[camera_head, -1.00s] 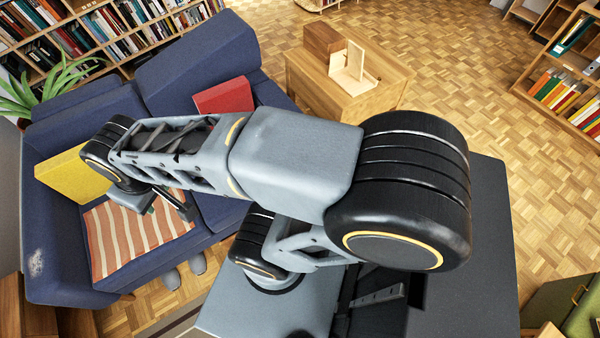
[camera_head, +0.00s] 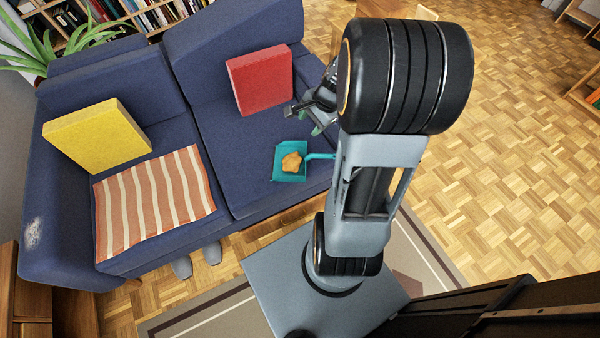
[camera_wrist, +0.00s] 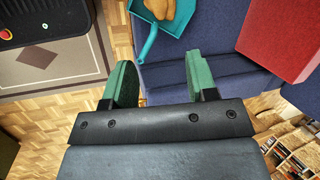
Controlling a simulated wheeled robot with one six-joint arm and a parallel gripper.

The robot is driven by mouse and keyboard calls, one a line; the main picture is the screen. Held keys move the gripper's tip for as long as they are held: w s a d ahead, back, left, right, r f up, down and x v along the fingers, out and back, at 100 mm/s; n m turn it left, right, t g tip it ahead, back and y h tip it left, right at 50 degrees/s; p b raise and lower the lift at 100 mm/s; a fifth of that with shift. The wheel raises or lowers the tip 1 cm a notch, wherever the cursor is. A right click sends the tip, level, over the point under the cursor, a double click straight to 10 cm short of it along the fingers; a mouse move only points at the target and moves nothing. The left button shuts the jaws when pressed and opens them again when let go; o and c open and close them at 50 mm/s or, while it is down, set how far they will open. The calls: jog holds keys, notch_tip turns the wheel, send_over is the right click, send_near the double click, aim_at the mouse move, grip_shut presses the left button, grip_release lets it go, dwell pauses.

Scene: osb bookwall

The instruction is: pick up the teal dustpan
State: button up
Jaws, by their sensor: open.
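The teal dustpan (camera_head: 279,154) lies on the right seat of the blue sofa. A tan lump (camera_head: 291,163) lies in its pan. Its handle points right and meets the outline of my arm, so its far end is hidden in the head view. In the wrist view the dustpan (camera_wrist: 170,43) is at the top, with the handle end pointing down toward the gap between my fingers. My gripper (camera_wrist: 160,80) is open and empty, its two green fingers apart. In the head view my gripper (camera_head: 316,122) hangs over the sofa, just above and right of the pan, apart from it.
A red cushion (camera_head: 260,80) leans on the sofa back close to my gripper. A yellow cushion (camera_head: 97,136) and a striped cloth (camera_head: 155,203) lie on the left seat. Slippers (camera_head: 196,262) are on the floor below the sofa. Open parquet (camera_head: 510,150) lies to the right.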

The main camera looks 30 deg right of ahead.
aim_at(320, 154)
jog(key=d+f+m+b, duration=0.2)
jog(key=f, duration=0.5)
jog(key=w+d+f+m+b, duration=0.1)
jog(key=d+f+m+b, duration=0.2)
jog(key=f, duration=0.4)
jog(key=d+f+m+t+b, duration=0.1)
jog(key=d+f+m+b, duration=0.2)
jog(key=f, duration=0.4)
jog(key=shift+w+d+f, duration=0.15)
jog(key=shift+w+f, duration=0.1)
jog(key=shift+w, duration=0.15)
jog(key=shift+b+x, duration=1.4)
jog(key=shift+x, duration=1.65)
jog(key=shift+r, duration=0.1)
jog(key=shift+c, duration=0.4)
jog(key=c, duration=0.9)
